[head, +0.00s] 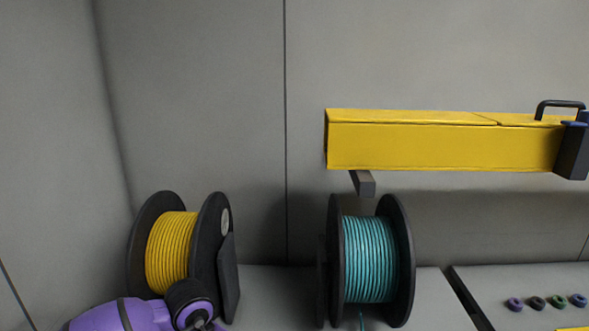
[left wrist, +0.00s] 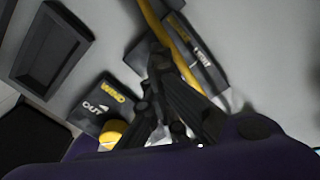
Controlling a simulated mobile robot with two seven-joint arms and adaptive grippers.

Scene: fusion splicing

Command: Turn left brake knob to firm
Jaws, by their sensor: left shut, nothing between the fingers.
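My left gripper (left wrist: 160,58) shows in the left wrist view with its black fingers closed together and nothing seen between them. In the head view my purple left arm (head: 100,317) reaches in at the bottom left, in front of the spool of yellow cable (head: 170,250); the fingertips are not clear there. My right gripper is not in view.
In the left wrist view, a yellow knob (left wrist: 112,132) sits by a black panel marked WIND and OUT (left wrist: 95,108), and an empty black tray (left wrist: 52,50) lies left. In the head view, a teal cable spool (head: 368,258) stands right, below a yellow beam (head: 440,142).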

